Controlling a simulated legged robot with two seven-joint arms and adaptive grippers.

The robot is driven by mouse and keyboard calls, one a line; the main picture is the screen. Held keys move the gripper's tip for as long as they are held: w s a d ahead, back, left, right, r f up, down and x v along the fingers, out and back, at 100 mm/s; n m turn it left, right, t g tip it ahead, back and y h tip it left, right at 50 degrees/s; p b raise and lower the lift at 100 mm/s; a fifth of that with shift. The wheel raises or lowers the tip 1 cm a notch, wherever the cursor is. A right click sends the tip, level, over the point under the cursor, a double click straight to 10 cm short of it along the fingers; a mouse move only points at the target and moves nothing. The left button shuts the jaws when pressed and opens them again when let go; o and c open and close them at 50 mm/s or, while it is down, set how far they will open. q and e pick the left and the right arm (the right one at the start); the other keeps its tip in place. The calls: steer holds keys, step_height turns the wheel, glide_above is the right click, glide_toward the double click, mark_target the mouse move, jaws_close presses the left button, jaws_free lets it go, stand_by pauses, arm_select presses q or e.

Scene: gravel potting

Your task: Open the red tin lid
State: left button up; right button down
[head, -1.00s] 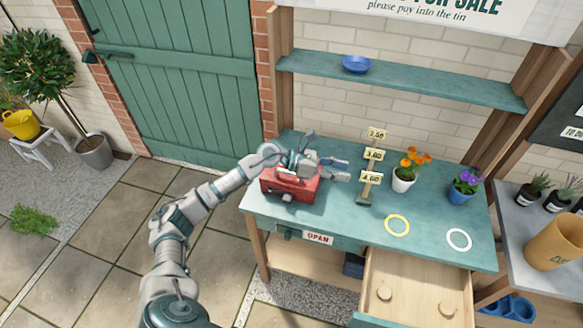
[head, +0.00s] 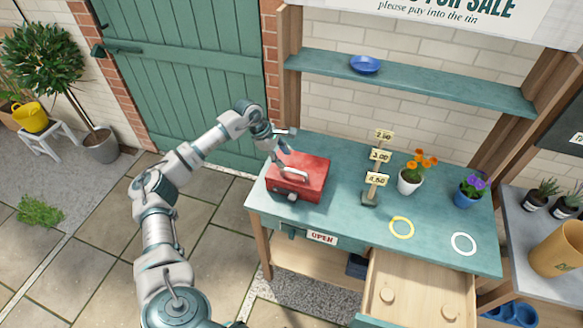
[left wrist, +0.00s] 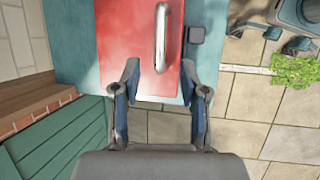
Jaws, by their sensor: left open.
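The red tin (head: 312,178) sits at the left end of the teal bench, with its lid down and a silver handle on top. In the left wrist view the tin's red lid (left wrist: 124,45) fills the upper middle, with the handle upright in that picture. My left gripper (head: 285,146) is above the tin's back left side. In the left wrist view its two fingers (left wrist: 160,80) are spread, with the tin's edge between and beyond the tips. The gripper is empty. Whether the fingertips touch the tin cannot be told. My right gripper is not in view.
A price stand (head: 372,190) stands right of the tin. Beyond it are an orange-flowered pot (head: 410,182), a purple-flowered blue pot (head: 467,192), a yellow ring (head: 402,228) and a white ring (head: 464,244). A drawer (head: 420,295) is pulled out below. A shelf (head: 420,85) with a blue dish (head: 365,65) hangs above.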

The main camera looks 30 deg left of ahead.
mark_target(292, 170)
arm_select(q)
steer(key=x, duration=0.6)
steer(key=shift+a+f, duration=0.25)
steer(key=shift+w+d+f, duration=0.15)
steer(key=shift+d+f, duration=0.15)
steer(key=shift+f, duration=0.1)
steer(key=shift+d, duration=0.15)
jaws_close()
